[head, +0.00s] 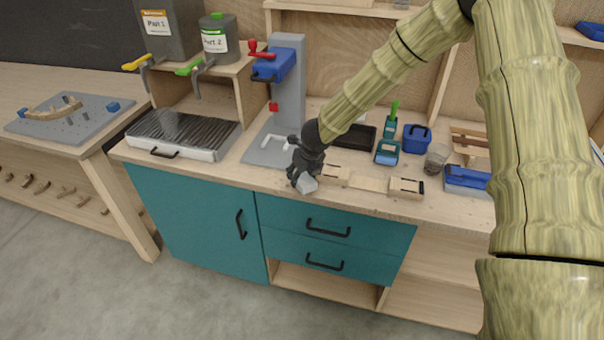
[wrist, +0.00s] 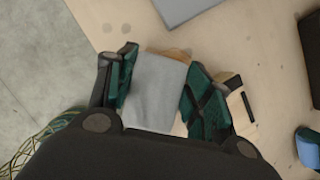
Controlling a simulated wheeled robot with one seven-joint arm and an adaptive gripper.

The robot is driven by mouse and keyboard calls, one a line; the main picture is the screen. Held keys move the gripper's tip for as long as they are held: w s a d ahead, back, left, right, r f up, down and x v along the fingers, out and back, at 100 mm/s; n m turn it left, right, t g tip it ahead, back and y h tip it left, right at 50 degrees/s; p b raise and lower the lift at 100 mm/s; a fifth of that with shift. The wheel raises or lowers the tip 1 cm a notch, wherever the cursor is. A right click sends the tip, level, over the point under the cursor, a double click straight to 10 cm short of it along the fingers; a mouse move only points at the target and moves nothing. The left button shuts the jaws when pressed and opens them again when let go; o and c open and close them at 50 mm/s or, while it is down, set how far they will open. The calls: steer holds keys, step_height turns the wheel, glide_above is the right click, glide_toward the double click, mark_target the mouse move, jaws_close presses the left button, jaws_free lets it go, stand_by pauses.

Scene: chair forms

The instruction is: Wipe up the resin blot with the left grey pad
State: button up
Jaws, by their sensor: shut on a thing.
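My gripper (head: 302,180) is shut on a grey pad (head: 306,184) near the front edge of the worktop. In the wrist view the pad (wrist: 156,92) sits between the two dark green fingers of my gripper (wrist: 162,90). A light wooden block (head: 334,175) lies right beside the gripper, and wood also shows behind the pad in the wrist view. I cannot make out the resin blot in either view. I cannot tell whether the pad touches the worktop.
A grey stand with a blue lever press (head: 288,90) stands behind the gripper. A ribbed tray (head: 183,134) is to the left. Wooden pieces (head: 405,188), a blue tub (head: 416,138) and a clear cup (head: 437,158) are to the right. Teal drawers (head: 330,228) lie below the worktop's front edge.

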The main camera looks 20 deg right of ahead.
steer(key=shift+s+a+f, duration=0.25)
steer(key=shift+s+f, duration=0.1)
steer(key=shift+s, duration=0.25)
steer(key=shift+a, duration=0.2)
steer(key=shift+r, duration=0.1)
steer(key=shift+w+r+p, duration=0.2)
steer(key=shift+r+p, duration=0.45)
steer(key=shift+r, duration=0.25)
steer(key=shift+r+p, duration=1.9)
steer(key=shift+r, duration=0.4)
steer(key=shift+r+p, duration=1.4)
steer(key=shift+r, duration=0.1)
